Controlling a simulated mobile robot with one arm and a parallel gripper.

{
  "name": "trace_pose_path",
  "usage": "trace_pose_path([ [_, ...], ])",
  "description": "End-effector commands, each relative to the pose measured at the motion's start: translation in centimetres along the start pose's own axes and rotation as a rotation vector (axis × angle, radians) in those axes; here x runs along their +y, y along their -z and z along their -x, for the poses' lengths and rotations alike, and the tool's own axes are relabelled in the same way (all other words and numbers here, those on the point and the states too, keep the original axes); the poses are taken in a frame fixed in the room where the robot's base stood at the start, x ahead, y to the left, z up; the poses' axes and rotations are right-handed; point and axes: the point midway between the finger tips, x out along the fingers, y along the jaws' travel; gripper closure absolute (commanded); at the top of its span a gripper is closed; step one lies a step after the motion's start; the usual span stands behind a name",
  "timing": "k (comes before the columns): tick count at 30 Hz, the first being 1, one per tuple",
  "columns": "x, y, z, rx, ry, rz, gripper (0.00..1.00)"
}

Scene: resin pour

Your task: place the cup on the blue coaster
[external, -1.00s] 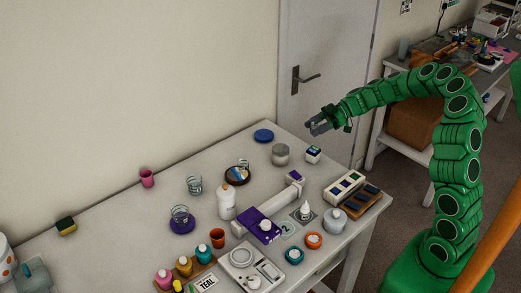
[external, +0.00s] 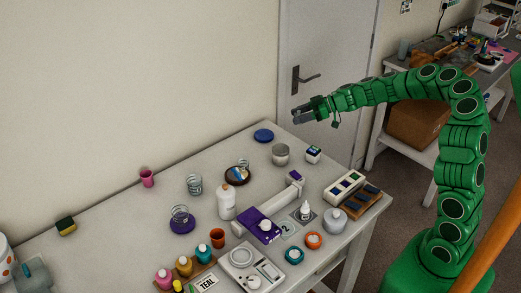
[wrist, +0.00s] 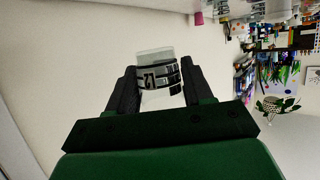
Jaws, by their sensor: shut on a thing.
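My gripper (external: 304,115) is raised above the table's far right corner, in front of the door. In the wrist view my gripper (wrist: 158,72) is shut on a clear cup (wrist: 157,82) with dark printed bands, between the two black fingers. In the external view the held cup is too small and covered to make out well. The blue coaster (external: 264,135) is a bare flat disc at the table's back corner, below and left of my gripper in the picture.
On the table (external: 130,215) stand a grey tin (external: 281,154), a small dark-topped box (external: 313,154), a white bottle (external: 226,203), a clear glass (external: 194,184) and another on a purple coaster (external: 182,226). A pink cup (external: 147,178) stands near the wall. The front right is crowded.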

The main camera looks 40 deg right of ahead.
Motion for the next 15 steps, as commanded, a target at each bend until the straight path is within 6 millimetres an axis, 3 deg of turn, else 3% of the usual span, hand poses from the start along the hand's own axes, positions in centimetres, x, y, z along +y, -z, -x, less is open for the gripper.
trace_pose_path([
  [6,1.4,0.9,-1.4,0.002,-0.07,-0.037,0.79],
  [15,3.4,0.4,-3.5,0.0,-0.079,-0.045,0.79],
])
